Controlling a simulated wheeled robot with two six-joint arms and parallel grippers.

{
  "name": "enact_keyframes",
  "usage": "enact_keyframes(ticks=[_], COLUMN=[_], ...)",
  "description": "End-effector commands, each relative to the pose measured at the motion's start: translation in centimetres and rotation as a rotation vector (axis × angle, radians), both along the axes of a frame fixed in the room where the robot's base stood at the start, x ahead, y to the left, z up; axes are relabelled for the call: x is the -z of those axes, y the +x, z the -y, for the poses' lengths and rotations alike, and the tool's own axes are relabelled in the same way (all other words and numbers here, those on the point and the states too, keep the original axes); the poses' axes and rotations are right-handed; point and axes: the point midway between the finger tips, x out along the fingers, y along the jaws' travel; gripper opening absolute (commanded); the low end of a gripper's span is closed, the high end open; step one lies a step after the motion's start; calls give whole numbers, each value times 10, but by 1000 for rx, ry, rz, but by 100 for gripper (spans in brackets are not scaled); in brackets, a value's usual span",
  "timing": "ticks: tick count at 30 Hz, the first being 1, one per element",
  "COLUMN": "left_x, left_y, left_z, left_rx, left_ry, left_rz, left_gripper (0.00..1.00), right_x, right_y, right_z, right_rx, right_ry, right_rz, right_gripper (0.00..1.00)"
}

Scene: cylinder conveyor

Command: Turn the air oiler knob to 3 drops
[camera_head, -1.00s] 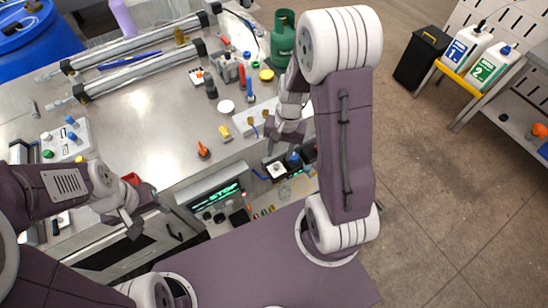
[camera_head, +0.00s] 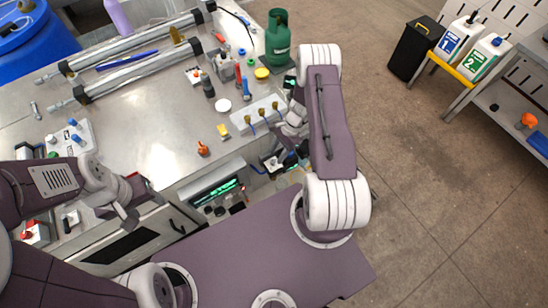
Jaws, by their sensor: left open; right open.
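My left gripper (camera_head: 126,214) is open and empty at the lower left, over the bench's front edge. My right gripper (camera_head: 293,146) is at the bench's front right edge, pointing down, its fingers partly hidden. A small cluster of fittings (camera_head: 271,163), with a white block and dark and blue parts, sits low at the bench front, just left of and below the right gripper. I cannot tell for sure whether the air oiler is in it. Its knob and any drop marks are too small to read.
A metal bench (camera_head: 150,100) carries two long cylinders, a green gas bottle (camera_head: 278,40), a white block with brass fittings (camera_head: 258,114) and small tools. A green-lit display (camera_head: 215,190) is in the bench front.

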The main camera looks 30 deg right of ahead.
Motion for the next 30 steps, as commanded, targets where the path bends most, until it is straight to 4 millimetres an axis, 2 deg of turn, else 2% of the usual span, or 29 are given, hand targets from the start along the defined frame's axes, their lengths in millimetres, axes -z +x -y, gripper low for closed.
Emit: enact_keyframes(ticks=[3,7,16,20,21,30], left_x=[-8,-11,-10,-10,-10,-9], left_y=[0,0,0,0,0,0], left_z=[0,0,0,0,0,0], left_rx=[0,0,0,0,0,0], left_ry=[0,0,0,0,0,0], left_rz=[0,0,0,0,0,0], left_gripper=[55,55,55,55,55,55], right_x=[18,32,37,37,37,37], right_y=[-2,-2,-1,-1,-1,-1], right_z=[-9,-14,-15,-15,-15,-15], right_rx=[-1,-2,-1,-1,-1,23], right_ry=[1,-1,-1,-1,-1,-2], right_rz=[-2,1,2,2,2,3], right_gripper=[41,41,41,5,0,0])
